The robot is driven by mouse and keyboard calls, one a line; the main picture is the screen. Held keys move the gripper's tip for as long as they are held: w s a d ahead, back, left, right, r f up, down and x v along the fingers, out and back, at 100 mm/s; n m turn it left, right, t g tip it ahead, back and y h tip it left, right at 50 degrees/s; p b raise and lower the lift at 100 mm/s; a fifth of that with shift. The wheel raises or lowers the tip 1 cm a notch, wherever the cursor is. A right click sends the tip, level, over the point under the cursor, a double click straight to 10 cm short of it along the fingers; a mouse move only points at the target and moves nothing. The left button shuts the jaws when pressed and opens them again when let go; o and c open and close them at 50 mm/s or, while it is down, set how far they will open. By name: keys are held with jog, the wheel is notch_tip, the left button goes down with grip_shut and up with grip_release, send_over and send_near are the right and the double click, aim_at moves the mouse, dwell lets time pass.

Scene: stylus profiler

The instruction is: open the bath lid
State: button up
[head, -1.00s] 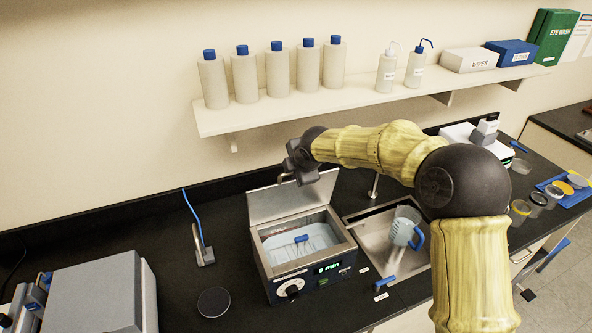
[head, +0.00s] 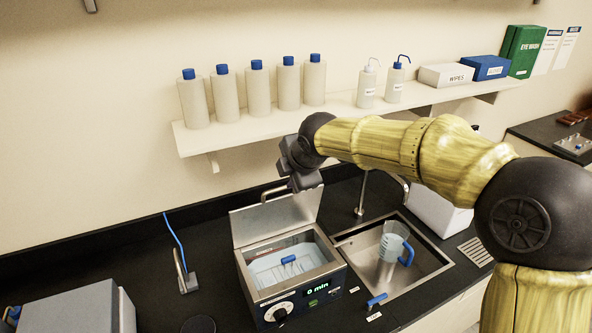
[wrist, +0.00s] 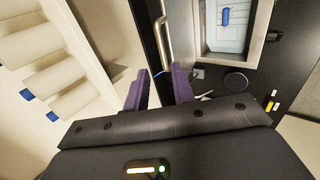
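The bath (head: 290,290) is a dark box with a steel-rimmed tank, a dial and a display reading 0 min. Its steel lid (head: 275,219) stands raised at the back edge, so the tank is uncovered. The lid's bar handle (wrist: 162,32) shows ahead of my fingers in the wrist view. My gripper (wrist: 158,88) has its two purple fingers apart with nothing between them. In the head view my gripper (head: 298,182) is at the lid's top edge, by the handle; whether it touches the lid is unclear.
A blue-handled item (head: 288,260) lies in the tank. A sink (head: 434,262) with a blue-handled jug (head: 393,248) is to the right. A shelf (head: 240,131) with several bottles runs above. A stand with a blue cable (head: 186,275) is left of the bath.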

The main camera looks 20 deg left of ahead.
jog(key=b+v, duration=0.1)
jog(key=v, duration=0.5)
jog(key=shift+s+r, duration=0.2)
jog(key=shift+r, duration=0.1)
jog(key=shift+d, duration=0.1)
jog(key=d+f+m+h+b, duration=0.1)
jog(key=d+f+m+h, duration=0.1)
jog(key=d+f+m, duration=0.75)
jog(key=d+f+m+h+b, duration=0.15)
jog(key=d+f+m, duration=0.35)
jog(key=d, duration=0.7)
jog(key=s+d+f+m+g+h, duration=0.1)
jog(key=s+d+f+m, duration=0.4)
jog(key=d, duration=0.3)
jog(key=s+d+f+m+g+h, duration=0.1)
jog(key=s+d+f+m, duration=0.4)
jog(key=s+d+m, duration=0.3)
jog(key=shift+d+f+g, duration=0.3)
jog(key=shift+d, duration=0.55)
